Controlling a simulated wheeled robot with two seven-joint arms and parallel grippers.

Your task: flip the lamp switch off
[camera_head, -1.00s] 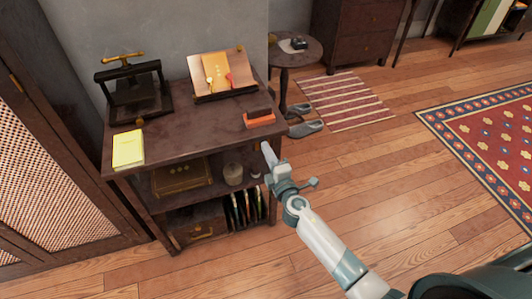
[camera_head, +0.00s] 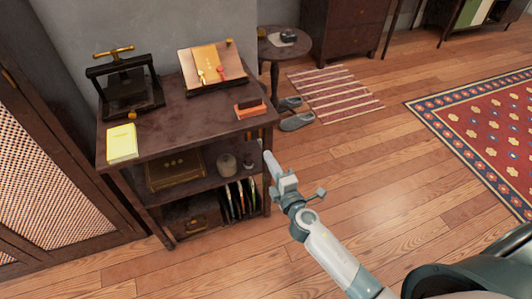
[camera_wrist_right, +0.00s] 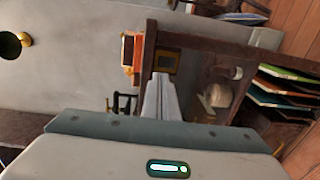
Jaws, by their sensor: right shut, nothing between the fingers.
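A small brass-framed plate with a dark middle (camera_wrist_right: 168,63) shows on the side of the dark wooden shelf table (camera_head: 180,128) in the right wrist view. It looks like a switch plate, but I cannot tell how its switch is set. My right gripper (camera_head: 268,157) is shut and empty beside the table's right end, its tips near the edge of the top. In the wrist view its fingers (camera_wrist_right: 160,92) point toward the plate, just below it in the picture; I cannot tell whether they touch. No lamp is clearly recognisable. My left gripper is not in view.
The table top holds a black press (camera_head: 125,83), a yellow notepad (camera_head: 122,144), a book stand (camera_head: 212,68) and an orange-and-dark block (camera_head: 250,108). Open wooden floor (camera_head: 350,180) lies to the right.

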